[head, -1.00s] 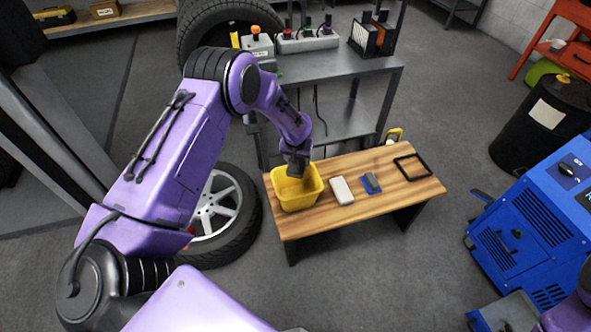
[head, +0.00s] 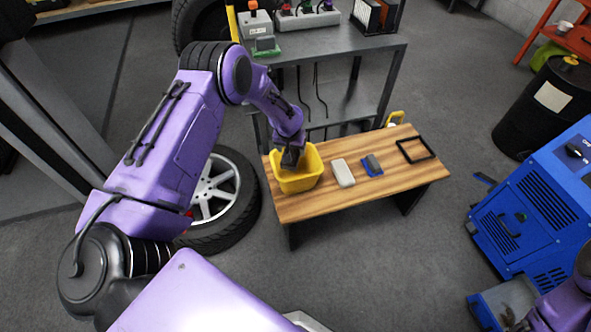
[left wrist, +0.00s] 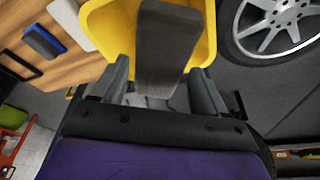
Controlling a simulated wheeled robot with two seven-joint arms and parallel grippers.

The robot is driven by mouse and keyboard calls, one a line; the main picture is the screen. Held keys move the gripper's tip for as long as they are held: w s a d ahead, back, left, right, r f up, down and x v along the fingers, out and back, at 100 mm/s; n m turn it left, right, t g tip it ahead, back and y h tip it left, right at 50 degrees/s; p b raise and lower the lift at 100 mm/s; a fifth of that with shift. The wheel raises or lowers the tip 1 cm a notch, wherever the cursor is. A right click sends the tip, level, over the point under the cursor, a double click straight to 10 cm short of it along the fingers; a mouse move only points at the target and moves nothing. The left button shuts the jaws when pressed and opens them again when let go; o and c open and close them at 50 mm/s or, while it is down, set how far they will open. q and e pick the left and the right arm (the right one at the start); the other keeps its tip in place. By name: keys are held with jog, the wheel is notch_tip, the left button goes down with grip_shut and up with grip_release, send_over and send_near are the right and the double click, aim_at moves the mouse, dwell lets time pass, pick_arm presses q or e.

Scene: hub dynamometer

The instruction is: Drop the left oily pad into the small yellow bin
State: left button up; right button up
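A dark grey pad (left wrist: 168,45) shows in the left wrist view, lined up between the fingers of my left gripper (left wrist: 162,82). The gripper appears shut on it, though the contact faces are hard to see. In the head view, my left gripper (head: 291,155) points down at the small yellow bin (head: 299,182), over its opening. The bin stands upright on the left end of the wooden bench and also shows in the left wrist view (left wrist: 98,25) behind the pad. The bin's inside is partly hidden. My right gripper is not clearly in view; part of my right arm shows at the lower right.
On the wooden bench (head: 410,182), right of the bin, are a white block (head: 343,173), a blue-and-grey pad (head: 372,165) and a black frame (head: 415,150). A wheel (head: 215,195) lies left of the bench. A grey metal table (head: 340,55) stands behind; a blue machine (head: 535,215) stands right.

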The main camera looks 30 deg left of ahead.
pick_arm(q)
jog(key=shift+o, duration=1)
jog(key=v, duration=1)
jog(key=shift+r, duration=0.3)
